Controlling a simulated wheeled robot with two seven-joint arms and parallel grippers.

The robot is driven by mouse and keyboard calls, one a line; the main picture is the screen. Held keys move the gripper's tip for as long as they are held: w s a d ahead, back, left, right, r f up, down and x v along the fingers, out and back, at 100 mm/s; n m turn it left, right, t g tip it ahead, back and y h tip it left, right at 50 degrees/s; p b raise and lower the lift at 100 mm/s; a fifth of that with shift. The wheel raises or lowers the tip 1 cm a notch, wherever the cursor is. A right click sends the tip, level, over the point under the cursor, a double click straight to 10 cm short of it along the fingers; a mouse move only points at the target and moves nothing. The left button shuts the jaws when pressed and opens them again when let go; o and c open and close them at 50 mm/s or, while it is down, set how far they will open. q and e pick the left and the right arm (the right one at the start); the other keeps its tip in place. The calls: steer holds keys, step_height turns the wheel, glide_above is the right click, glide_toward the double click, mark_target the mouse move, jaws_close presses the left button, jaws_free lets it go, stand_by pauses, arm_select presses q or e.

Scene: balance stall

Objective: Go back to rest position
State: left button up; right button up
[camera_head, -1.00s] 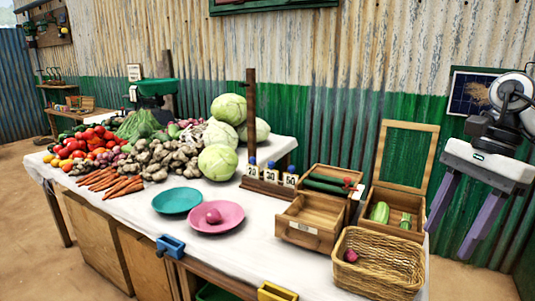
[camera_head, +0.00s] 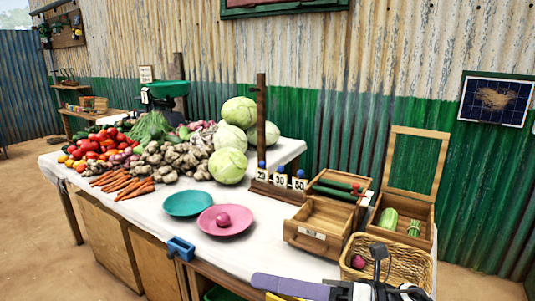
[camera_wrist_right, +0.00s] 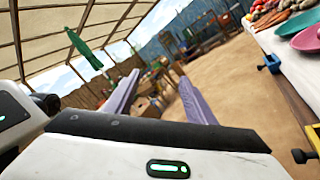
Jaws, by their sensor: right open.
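My right gripper (camera_head: 262,287) is low at the bottom edge of the head view, in front of the table's front edge. One purple finger points left, and the gripper's body is cut off by the picture edge. In the right wrist view the two purple fingers of my right gripper (camera_wrist_right: 159,76) are spread apart with nothing between them. They point over bare sandy ground, with the stall table to their right. My left gripper does not show in the head view.
The white-covered table (camera_head: 255,255) bears a teal plate (camera_head: 188,204), a pink plate (camera_head: 215,228) with a round pink vegetable, wooden boxes (camera_head: 318,224) and a wicker basket (camera_head: 405,262). A blue clamp (camera_head: 181,248) sits on its front edge. Sandy ground (camera_wrist_right: 240,130) lies open beside it.

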steer(key=d+f+m+t+h+p, duration=0.1)
steer(key=d+f+m+t+h, duration=0.55)
steer(key=m, duration=0.85)
steer(key=d+f+m+t+h, duration=0.3)
steer(key=f+m+t+h, duration=0.35)
steer(key=f+m, duration=0.6)
steer(key=s+d+f+m+g+h, duration=0.2)
steer(key=s+f+m+g, duration=0.1)
steer(key=s+f+m, duration=0.4)
steer(key=s+d+f+m+g+h, duration=0.2)
steer(key=s+f+m, duration=0.4)
steer(key=s, duration=0.5)
steer(key=shift+s+d+f+m+g+p, duration=0.25)
steer(key=shift+d+f+m+g+p, duration=0.15)
steer(key=shift+d+f+g, duration=0.45)
steer(key=shift+a, duration=0.1)
